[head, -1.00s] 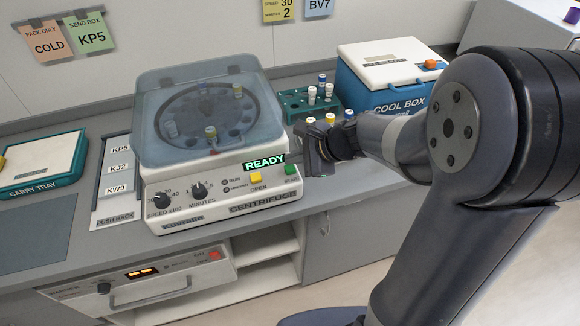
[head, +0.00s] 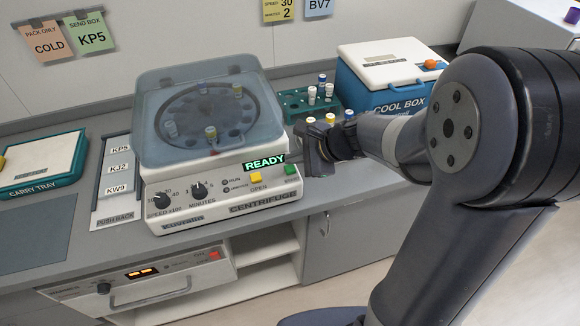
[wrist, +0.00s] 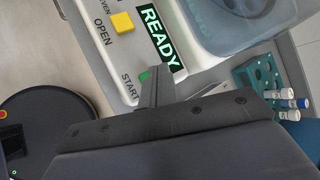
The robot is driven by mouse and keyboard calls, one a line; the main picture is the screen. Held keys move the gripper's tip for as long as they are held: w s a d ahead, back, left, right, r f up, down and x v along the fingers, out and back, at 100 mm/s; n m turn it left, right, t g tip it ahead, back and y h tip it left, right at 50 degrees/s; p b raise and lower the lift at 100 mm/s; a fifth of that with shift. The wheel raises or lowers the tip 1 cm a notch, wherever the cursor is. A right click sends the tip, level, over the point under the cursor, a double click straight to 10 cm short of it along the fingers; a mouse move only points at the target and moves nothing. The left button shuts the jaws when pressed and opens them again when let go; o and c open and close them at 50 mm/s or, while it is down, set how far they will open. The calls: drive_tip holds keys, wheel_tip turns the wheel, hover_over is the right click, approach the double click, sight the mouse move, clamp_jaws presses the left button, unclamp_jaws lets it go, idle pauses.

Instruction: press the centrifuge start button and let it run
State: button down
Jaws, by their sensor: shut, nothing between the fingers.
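The centrifuge (head: 220,203) stands on the counter with its clear bluish lid (head: 163,148) down. Several capped tubes show in the rotor under the lid. Its sign (head: 265,161) reads READY. The green start button (head: 291,170) is at the right end of the front panel, beside the yellow open button (head: 256,177). My gripper (head: 304,147) is shut and empty, just above and right of the start button. In the wrist view the closed fingertips (wrist: 154,72) overlap the green button (wrist: 144,76), which is partly hidden. I cannot tell whether they touch it.
A teal tube rack (head: 296,104) with tubes stands behind my gripper, near the blue cool box (head: 375,92). A label board (head: 117,200) and a carry tray (head: 42,185) lie to the left. Bare counter shows at the front left.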

drive_tip(key=shift+f, duration=0.15)
drive_tip(key=shift+f+b, duration=0.25)
drive_tip(key=shift+b, duration=0.2)
